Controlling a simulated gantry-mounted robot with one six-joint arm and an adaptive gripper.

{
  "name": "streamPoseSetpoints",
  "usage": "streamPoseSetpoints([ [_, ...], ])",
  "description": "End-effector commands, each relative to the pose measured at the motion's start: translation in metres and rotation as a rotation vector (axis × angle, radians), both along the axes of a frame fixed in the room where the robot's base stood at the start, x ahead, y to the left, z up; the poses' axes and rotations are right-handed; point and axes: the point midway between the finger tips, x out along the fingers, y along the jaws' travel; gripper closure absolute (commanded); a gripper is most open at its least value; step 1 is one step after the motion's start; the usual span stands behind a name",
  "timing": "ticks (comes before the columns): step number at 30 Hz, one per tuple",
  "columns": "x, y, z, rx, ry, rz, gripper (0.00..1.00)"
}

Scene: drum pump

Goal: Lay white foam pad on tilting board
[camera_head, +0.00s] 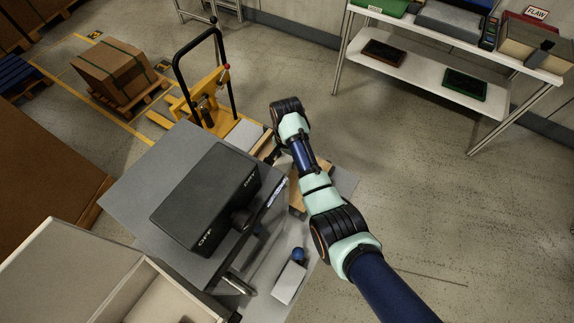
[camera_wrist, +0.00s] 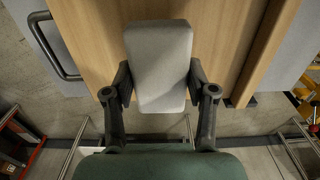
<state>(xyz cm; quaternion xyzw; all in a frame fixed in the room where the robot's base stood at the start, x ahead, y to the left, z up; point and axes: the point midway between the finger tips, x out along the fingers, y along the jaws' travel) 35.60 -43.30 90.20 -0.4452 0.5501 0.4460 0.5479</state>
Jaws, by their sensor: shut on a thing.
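My gripper (camera_wrist: 159,84) is shut on the white foam pad (camera_wrist: 160,50), a pale block with rounded edges, in the wrist view. One dark finger is on each side of its lower half. The far end of the pad points away from my gripper. Behind the pad is a light wooden board (camera_wrist: 222,45) with a raised strip along its right side. I cannot tell whether the pad touches the board. In the head view my arm hides most of my gripper, and a wooden piece (camera_head: 298,196) shows beside the arm.
In the head view a dark box (camera_head: 205,200) stands on a grey table (camera_head: 140,190) left of my arm. A yellow pallet truck (camera_head: 205,95) is behind it. A white shelf (camera_head: 425,80) stands at the upper right. The floor (camera_head: 450,210) right of my arm is clear.

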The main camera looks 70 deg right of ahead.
Motion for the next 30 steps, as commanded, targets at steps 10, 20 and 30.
streamPoseSetpoints([
  [10,0.000,0.000,-0.040,0.001,0.001,0.000,0.62],
  [20,0.000,0.000,-0.042,0.001,0.001,0.000,0.31],
  [30,0.000,0.001,-0.042,0.001,0.001,0.000,0.19],
])
